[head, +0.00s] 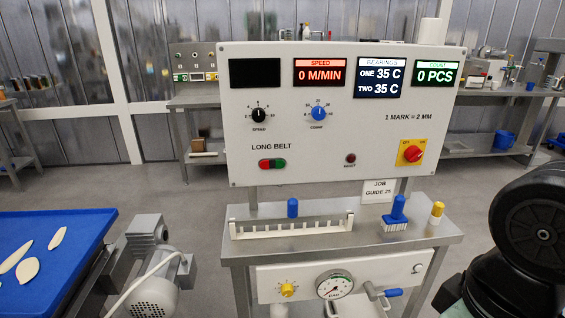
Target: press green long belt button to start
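The control panel (340,200) stands upright ahead of me. Under the words LONG BELT is a double button: the red half (265,164) is on the left and the green half (279,163) on the right. The speed display (320,73) reads 0 M/MIN and the count display (435,74) reads 0 PCS. A dark, round part of my arm fills the right edge. My gripper is not in view.
Below the panel, a steel table (440,232) holds a white notched rack (290,230), a blue-handled brush (397,212) and a yellow-topped item (436,212). A blue belt (70,245) with pale pasta pieces and a grey motor (155,295) are at left. A red rotary switch (413,153) is on the panel.

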